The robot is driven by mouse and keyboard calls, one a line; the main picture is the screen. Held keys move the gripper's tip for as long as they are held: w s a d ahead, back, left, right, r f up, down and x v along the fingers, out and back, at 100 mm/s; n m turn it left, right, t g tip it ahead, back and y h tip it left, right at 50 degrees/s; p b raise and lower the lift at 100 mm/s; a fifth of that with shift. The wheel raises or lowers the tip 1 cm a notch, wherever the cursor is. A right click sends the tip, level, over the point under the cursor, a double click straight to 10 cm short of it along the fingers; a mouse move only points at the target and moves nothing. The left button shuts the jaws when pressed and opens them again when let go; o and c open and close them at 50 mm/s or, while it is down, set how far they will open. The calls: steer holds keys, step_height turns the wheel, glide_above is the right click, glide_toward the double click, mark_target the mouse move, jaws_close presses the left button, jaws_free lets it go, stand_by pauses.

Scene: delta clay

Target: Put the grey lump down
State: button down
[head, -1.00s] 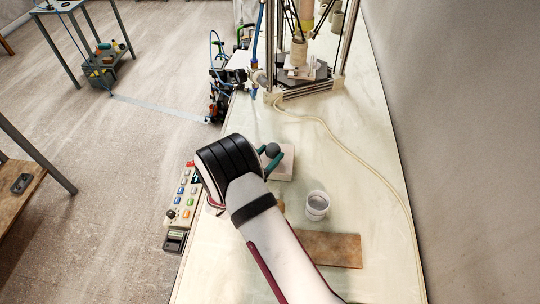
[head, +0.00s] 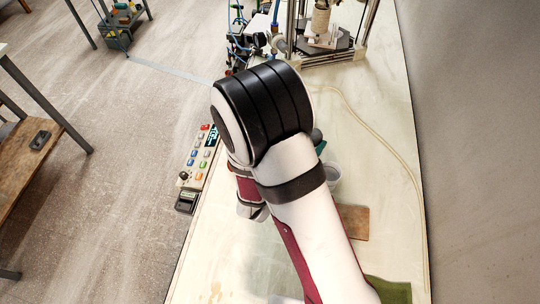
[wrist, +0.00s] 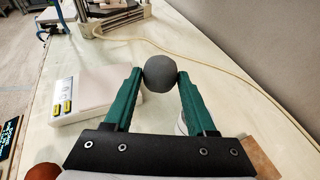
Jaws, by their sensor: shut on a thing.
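The grey lump (wrist: 160,73) is a dark, round ball. In the wrist view, my gripper (wrist: 158,78) is shut on it, with one green fingertip against each side. The lump appears raised above the pale table, though its exact height is hard to tell. In the head view, my wrist and forearm cover most of the gripper. Only a part of the lump (head: 317,135) and of a green finger shows at the right edge of my arm.
A white box with a pale flat top (wrist: 85,88) stands left of the lump. A white cup (head: 334,175) and a brown board (head: 354,221) are to the right, with a green cloth (head: 390,291) nearer. A button panel (head: 199,160) lies at the table's left edge. Bare table lies beyond the lump.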

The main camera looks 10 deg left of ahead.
steer(key=s+a+f, duration=0.1)
steer(key=a+f, duration=0.1)
steer(key=a, duration=0.2)
steer(key=s+a+f, duration=0.2)
steer(key=a+f, duration=0.1)
steer(key=a, duration=0.1)
steer(key=s+a+f, duration=0.1)
steer(key=a+f, duration=0.1)
steer(key=a, duration=0.2)
steer(key=shift+s+f, duration=0.15)
steer(key=shift+s, duration=0.15)
steer(key=shift+a+f, duration=0.15)
steer(key=shift+f, duration=0.95)
steer(key=shift+a+f, duration=0.15)
steer(key=shift+f, duration=0.95)
steer(key=c, duration=0.5)
jaws_free()
steer(key=shift+f, duration=0.1)
